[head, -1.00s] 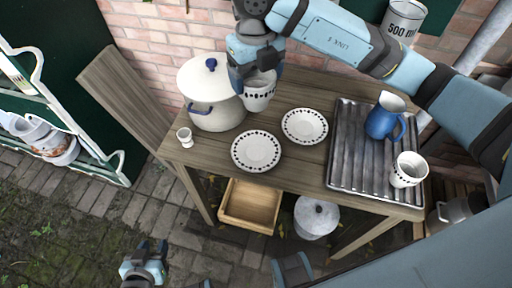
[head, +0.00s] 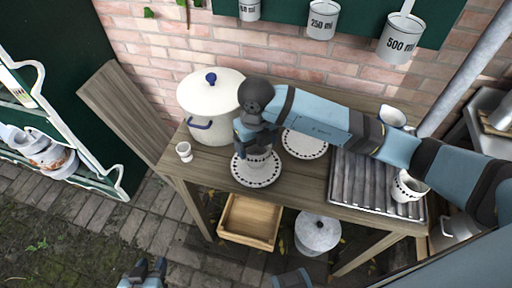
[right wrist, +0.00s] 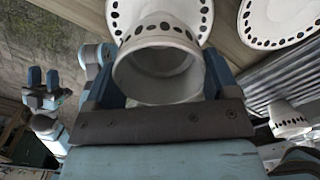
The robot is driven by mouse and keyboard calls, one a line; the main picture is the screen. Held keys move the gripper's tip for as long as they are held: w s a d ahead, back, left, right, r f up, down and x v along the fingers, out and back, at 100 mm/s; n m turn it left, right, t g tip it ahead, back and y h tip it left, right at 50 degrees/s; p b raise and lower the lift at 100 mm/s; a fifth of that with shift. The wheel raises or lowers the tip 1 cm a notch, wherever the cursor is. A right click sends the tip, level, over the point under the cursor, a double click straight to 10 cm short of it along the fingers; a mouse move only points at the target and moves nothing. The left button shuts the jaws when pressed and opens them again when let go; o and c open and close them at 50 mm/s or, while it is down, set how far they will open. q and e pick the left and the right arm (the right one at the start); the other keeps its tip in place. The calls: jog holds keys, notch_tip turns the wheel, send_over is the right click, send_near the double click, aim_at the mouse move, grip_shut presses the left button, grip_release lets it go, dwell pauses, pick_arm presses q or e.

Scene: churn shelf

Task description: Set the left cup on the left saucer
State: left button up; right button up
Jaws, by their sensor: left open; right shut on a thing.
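My right gripper (head: 258,146) is shut on the left cup (head: 259,164), white with dark dots. It holds the cup upright over the left saucer (head: 243,179), a white plate with a dotted rim near the table's front edge. In the right wrist view, the cup (right wrist: 158,74) sits between the fingers with the saucer (right wrist: 122,12) directly beyond it. I cannot tell whether the cup's base touches the saucer. My left gripper (head: 146,268) is open and empty, low in front of the table; it also shows in the right wrist view (right wrist: 42,86).
A white pot (head: 211,95) and an egg cup (head: 184,151) stand at the left.

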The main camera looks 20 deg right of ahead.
aim_at(256, 153)
notch_tip(256, 153, down, 2)
jog(key=shift+f, duration=0.1)
jog(key=shift+f, duration=0.15)
jog(key=o, duration=0.9)
jog(key=shift+c, duration=0.2)
